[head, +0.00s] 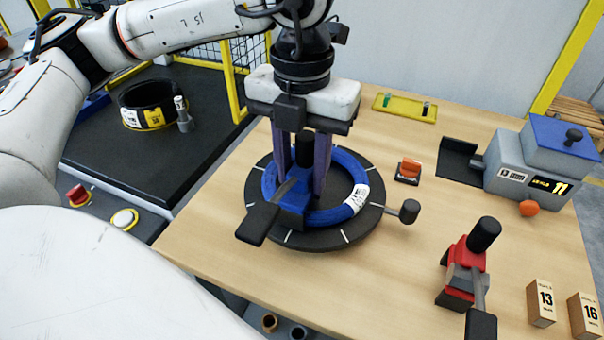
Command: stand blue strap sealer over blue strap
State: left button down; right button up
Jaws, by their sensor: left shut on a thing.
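My left gripper (306,170) points down over the black turntable (318,238) and is shut on the blue strap sealer (292,200). The sealer has a black knob on top and a dark lever toward the front left. It is upright at the front left part of the blue coil (345,212), which lies flat on the turntable. I cannot tell whether the sealer touches the coil or is just above it. No separate blue strap can be made out; the sealer and gripper cover that part of the coil. My right gripper is not in view.
A red sealer (466,265) stands at the front right, near blocks marked 13 (542,303) and 16 (586,318). A grey machine with a blue lid (562,135) stands at the right. An orange-topped item (409,170) and yellow tray (404,107) lie behind. The turntable's handle (408,211) sticks out right.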

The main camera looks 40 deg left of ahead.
aim_at(298, 175)
pick_arm(q)
notch_tip(298, 175, up, 9)
jog(key=shift+f, duration=0.1)
jog(key=shift+s+f+b, duration=0.2)
jog(key=shift+f+b, duration=0.45)
jog(key=shift+b, duration=0.05)
jog(key=shift+s+d+f+b, duration=0.1)
jog(key=shift+s+f+b, duration=0.15)
jog(key=shift+f+b, duration=0.4)
jog(key=shift+s+f+b, duration=0.2)
jog(key=shift+f+b, duration=0.3)
jog(key=shift+f, duration=0.15)
jog(key=shift+s+f, duration=0.1)
jog(key=shift+f, duration=0.15)
jog(key=shift+d, duration=0.1)
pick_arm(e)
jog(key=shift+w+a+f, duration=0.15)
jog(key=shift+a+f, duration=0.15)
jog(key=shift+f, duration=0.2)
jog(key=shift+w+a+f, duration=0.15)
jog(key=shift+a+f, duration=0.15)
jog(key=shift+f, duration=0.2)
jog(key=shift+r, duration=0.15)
pick_arm(q)
jog(key=shift+f+b, duration=2.1)
jog(key=shift+f, duration=0.45)
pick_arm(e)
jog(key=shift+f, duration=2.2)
